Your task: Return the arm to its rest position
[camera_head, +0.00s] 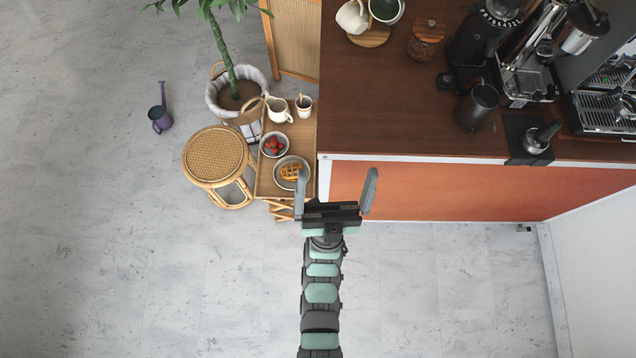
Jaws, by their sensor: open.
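My gripper (336,190) is in the lower middle of the head view, at the end of my arm, which comes up from the bottom edge. Its two grey fingers are spread wide apart, and nothing shows between them. In the picture, the fingers overlap the orange front panel of the counter (430,192) and the right side of the small wooden tray table (265,180). From this overhead view I cannot tell how high the gripper is above them.
The brown countertop (380,110) carries a grinder (480,40), an espresso machine (528,70), a dark pitcher (478,107) and cups. Left of the gripper are a waffle bowl (292,173), a strawberry bowl (273,145) and a rattan stool (218,157). The floor (140,260) at lower left is clear.

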